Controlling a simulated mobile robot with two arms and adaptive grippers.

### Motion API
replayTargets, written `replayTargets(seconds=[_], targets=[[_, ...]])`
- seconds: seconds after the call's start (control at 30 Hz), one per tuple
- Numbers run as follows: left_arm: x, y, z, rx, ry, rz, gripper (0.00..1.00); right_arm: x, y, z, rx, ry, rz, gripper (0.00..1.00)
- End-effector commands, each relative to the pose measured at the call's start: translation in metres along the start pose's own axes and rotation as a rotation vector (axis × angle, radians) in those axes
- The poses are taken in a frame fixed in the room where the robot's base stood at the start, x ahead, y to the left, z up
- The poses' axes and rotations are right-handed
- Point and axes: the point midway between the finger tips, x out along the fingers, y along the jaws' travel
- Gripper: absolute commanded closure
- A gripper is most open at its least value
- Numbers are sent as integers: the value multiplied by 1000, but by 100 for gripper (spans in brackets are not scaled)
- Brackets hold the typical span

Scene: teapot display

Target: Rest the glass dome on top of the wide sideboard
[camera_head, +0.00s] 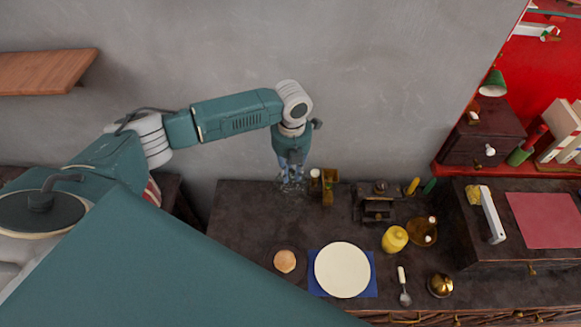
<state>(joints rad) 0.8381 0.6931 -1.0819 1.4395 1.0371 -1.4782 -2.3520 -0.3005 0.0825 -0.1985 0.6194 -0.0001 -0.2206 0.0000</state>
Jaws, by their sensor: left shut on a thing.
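My left gripper (291,173) points down at the back edge of the dark sideboard (238,232), near the wall. It is shut on a small, clear, glassy thing that looks like the glass dome (291,186). The dome is see-through and partly hidden by the fingers, so its outline is faint. It shows over the sideboard's back edge; I cannot tell whether it touches the top. My right gripper is not in view.
Just right of the gripper stand a small jar (315,175) and a wooden holder (328,190). A white plate (342,270) on a blue mat, a bun (285,261), a yellow pot (395,239) and a brass bell (440,285) stand further forward. The sideboard's left part is bare.

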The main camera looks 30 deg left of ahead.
Motion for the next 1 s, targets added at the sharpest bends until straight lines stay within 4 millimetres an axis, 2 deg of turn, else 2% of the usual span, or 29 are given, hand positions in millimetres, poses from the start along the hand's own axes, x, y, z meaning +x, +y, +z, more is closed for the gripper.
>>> replayTargets(seconds=[0.17, 0.37, 1.0], targets=[[3, 2, 2, 55, -2, -2, 100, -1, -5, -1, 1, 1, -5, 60], [13, 2, 2, 56, -2, -2, 100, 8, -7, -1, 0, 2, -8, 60], [75, 2, 1, 55, -2, -1, 100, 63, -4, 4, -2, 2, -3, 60]])
